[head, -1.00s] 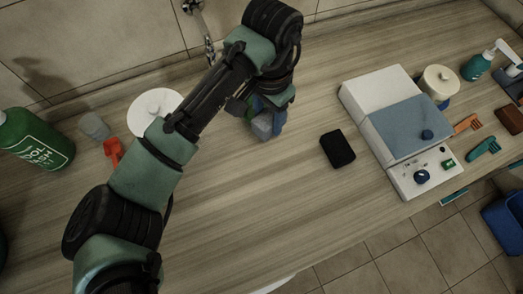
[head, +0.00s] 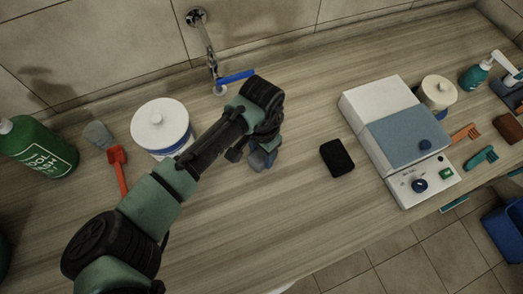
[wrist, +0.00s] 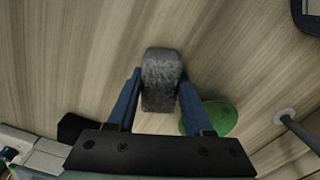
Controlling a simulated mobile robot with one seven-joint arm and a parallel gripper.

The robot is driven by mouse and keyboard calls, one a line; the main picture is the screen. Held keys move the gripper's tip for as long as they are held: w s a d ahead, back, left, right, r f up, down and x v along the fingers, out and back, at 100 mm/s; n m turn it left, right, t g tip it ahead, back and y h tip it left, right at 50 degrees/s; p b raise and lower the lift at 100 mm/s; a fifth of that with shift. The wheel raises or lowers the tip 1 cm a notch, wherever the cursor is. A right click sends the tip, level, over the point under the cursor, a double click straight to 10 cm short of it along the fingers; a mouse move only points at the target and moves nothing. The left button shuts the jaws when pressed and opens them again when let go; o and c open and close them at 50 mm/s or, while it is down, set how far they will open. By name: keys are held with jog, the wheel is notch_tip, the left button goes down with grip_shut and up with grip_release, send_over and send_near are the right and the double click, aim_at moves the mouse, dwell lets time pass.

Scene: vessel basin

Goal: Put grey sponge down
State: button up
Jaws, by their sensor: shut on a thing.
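The grey sponge (wrist: 161,80) is a speckled block between the two blue fingers of my gripper (wrist: 160,88) in the wrist view. The gripper is shut on it, one finger against each side. In the head view, my gripper (head: 262,154) is over the middle of the wooden counter (head: 225,220), left of the black sponge-like block (head: 337,157). The grey sponge is mostly hidden there by the wrist. I cannot tell whether it touches the counter.
A green round thing (wrist: 216,118) lies close beside the right finger in the wrist view. A white lidded jar (head: 160,122) and a tap (head: 211,70) stand behind the arm. A white device (head: 400,130) is at right. Counter in front is clear.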

jog(key=shift+f, duration=0.1)
jog(key=o, duration=1.2)
